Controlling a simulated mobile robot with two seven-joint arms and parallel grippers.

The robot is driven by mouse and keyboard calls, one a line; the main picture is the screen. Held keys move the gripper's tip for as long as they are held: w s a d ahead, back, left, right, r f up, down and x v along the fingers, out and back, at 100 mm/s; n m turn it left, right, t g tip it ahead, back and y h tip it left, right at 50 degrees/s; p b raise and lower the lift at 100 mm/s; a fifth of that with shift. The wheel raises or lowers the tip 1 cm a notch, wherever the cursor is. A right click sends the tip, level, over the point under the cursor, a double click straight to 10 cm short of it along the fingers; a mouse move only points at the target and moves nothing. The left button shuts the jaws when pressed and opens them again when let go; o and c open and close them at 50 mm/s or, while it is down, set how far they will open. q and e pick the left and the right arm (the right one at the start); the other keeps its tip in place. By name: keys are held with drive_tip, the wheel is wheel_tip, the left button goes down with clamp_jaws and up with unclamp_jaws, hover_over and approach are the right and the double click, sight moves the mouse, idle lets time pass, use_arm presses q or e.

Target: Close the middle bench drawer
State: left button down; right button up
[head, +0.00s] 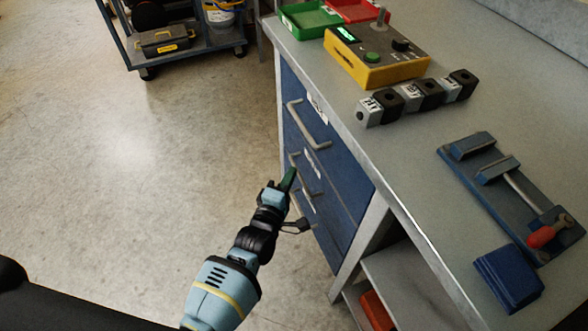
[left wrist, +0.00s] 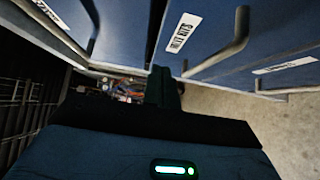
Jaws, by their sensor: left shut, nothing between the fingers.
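The blue bench (head: 325,135) has a stack of blue drawers with grey bar handles. The middle drawer (head: 330,187) carries a white label and sits below the top drawer. In the left wrist view the labelled drawer front (left wrist: 208,25) fills the upper middle, with a dark gap along one edge. How far the drawer stands out is hard to tell. My left gripper (head: 290,179) is shut and empty, in front of the drawer fronts near the middle handle; it partly hides that handle. Its fingers also show in the left wrist view (left wrist: 163,88). Contact with the drawer cannot be told. My right gripper is not in view.
The bench top holds a yellow control box (head: 375,58), several small black-and-grey blocks, a blue clamp fixture (head: 505,190) and a blue block (head: 508,277). Open shelves (head: 405,290) lie below, right of the drawers. A cart (head: 180,45) stands at the back left. The floor left of the bench is clear.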

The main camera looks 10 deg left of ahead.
use_arm(q)
drive_tip(key=s+a+p, duration=0.1)
drive_tip(key=s, duration=0.7)
drive_tip(key=shift+s+a, duration=0.15)
drive_tip(key=shift+a, duration=0.05)
